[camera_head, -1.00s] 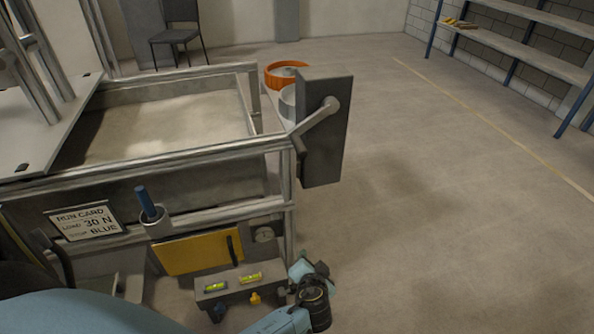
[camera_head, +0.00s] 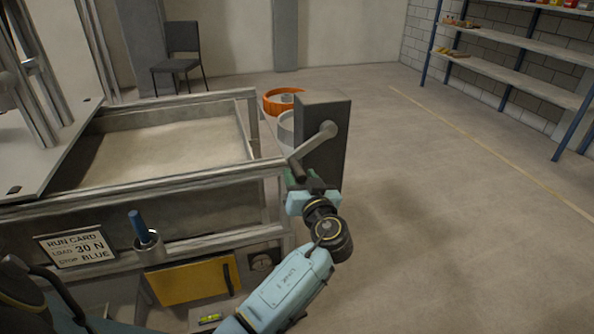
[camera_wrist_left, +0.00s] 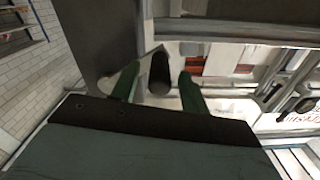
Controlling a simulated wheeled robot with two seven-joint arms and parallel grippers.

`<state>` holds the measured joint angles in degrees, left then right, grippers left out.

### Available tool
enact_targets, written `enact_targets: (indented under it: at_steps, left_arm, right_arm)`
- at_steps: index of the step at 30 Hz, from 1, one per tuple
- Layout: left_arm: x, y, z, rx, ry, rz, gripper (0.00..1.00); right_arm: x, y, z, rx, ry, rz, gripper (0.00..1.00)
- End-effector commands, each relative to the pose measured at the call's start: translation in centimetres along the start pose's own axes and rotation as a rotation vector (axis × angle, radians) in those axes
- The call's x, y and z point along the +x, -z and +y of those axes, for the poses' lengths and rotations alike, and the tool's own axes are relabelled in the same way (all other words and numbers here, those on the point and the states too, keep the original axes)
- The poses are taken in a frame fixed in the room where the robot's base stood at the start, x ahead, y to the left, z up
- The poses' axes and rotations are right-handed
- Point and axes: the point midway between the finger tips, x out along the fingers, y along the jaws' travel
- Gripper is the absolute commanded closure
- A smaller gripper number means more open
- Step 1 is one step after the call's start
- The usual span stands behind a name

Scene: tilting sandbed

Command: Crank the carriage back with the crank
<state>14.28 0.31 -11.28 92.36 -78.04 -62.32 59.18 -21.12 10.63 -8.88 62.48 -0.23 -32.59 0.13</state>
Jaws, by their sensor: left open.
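The crank (camera_head: 313,142) has a pale arm on the side of an upright grey box (camera_head: 323,108) at the sandbed's right corner. It slants down and left to a dark handle grip (camera_head: 297,168). My left gripper (camera_head: 303,177) is at this grip. In the left wrist view the dark grip (camera_wrist_left: 159,72) stands between my two open green fingers (camera_wrist_left: 158,88), with gaps on both sides. A grey plate with upright posts (camera_head: 50,145), perhaps the carriage, lies over the sandbed's left part. My right gripper is out of view.
The sandbed's metal frame (camera_head: 180,184) runs just left of my left gripper. A cup with a blue tool (camera_head: 148,247), a run card (camera_head: 76,247) and a yellow panel (camera_head: 195,280) are below. Open floor (camera_head: 440,220) lies to the right.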

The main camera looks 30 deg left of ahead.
Motion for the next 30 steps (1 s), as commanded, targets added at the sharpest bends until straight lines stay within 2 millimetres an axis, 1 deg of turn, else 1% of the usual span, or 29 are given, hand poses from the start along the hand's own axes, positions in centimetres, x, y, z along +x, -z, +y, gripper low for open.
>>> enact_targets:
  at_steps: [1, 6, 10, 17, 18, 28, 30]
  left_arm:
    - [0.9, 0.1, -0.1, 0.000, 0.002, 0.002, 0.55]
    - [2.8, 0.0, 0.0, 0.000, 0.000, 0.000, 0.55]
    - [3.3, 0.0, 0.0, 0.000, 0.000, 0.000, 0.55]
    - [3.4, 0.0, 0.0, 0.000, 0.000, -0.001, 0.55]
    - [3.4, 0.0, 0.0, 0.000, 0.000, -0.001, 0.56]
    - [3.3, -0.1, 0.0, 0.000, -0.001, -0.001, 0.99]
    - [3.3, -0.1, 0.0, 0.000, -0.001, -0.001, 1.00]
  right_arm:
    - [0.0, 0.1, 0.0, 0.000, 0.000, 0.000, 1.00]
    - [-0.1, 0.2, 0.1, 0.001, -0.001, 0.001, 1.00]
    - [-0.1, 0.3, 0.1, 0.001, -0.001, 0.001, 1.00]
    - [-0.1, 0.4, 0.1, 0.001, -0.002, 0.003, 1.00]
    - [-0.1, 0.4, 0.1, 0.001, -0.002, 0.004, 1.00]
    - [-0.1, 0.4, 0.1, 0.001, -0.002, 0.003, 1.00]
    - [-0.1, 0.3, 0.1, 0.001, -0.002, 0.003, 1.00]
